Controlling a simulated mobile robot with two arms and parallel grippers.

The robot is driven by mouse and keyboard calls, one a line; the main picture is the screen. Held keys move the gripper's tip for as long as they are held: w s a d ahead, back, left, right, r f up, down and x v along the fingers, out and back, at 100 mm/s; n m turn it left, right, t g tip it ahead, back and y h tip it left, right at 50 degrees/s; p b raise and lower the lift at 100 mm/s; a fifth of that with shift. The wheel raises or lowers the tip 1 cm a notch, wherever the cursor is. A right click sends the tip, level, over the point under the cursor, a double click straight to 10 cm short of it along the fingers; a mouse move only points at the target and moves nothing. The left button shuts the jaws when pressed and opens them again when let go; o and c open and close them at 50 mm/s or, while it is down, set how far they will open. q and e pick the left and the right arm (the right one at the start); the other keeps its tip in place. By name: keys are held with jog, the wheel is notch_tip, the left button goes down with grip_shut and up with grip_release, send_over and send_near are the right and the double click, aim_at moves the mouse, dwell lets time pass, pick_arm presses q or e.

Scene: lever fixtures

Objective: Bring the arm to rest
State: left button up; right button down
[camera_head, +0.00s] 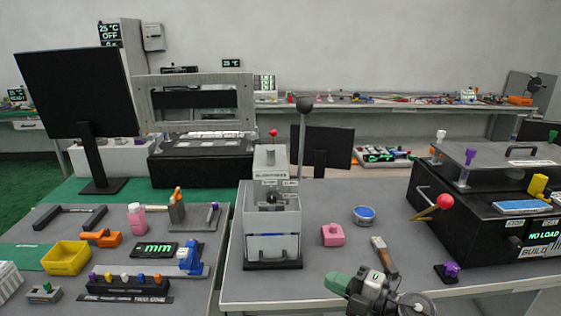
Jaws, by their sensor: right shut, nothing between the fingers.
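My right gripper (372,284) shows at the bottom edge, low over the front of the grey table (335,285). It is shut and holds nothing. It is apart from both levers. At the right, a black machine (470,215) has a short lever with a red ball (445,202), tilted up to the right. Its display reads "NO LOAD". My left gripper is not in view.
Near my right gripper lie a wooden-handled tool (384,256), a pink block (332,235), a blue-topped round tin (364,214) and a purple knob (451,268). A left table holds a yellow bin (66,257) and several small parts. A monitor (75,92) stands behind it.

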jog(key=s+d+f+m+t+h, duration=0.2)
jog(key=s+d+m+t+h, duration=0.15)
jog(key=m+h, duration=0.6)
jog(key=s+d+f+m+t+h, duration=0.2)
jog(key=s+d+f+m+h, duration=0.25)
jog(key=m, duration=0.75)
jog(key=s+a+f+m+g, duration=0.1)
jog(key=s+f+g, duration=0.2)
jog(key=s+g, duration=0.55)
jog(key=s+f+m+g, duration=0.2)
jog(key=s+f+g, duration=0.2)
jog(key=s, duration=0.9)
notch_tip(320, 180, down, 26)
jog(key=g, duration=0.1)
jog(key=s+d+f+g, duration=0.1)
jog(key=s+d+f, duration=0.1)
jog(key=s+f, duration=1.4)
jog(key=shift+s+d, duration=0.35)
jog(key=shift+s, duration=0.1)
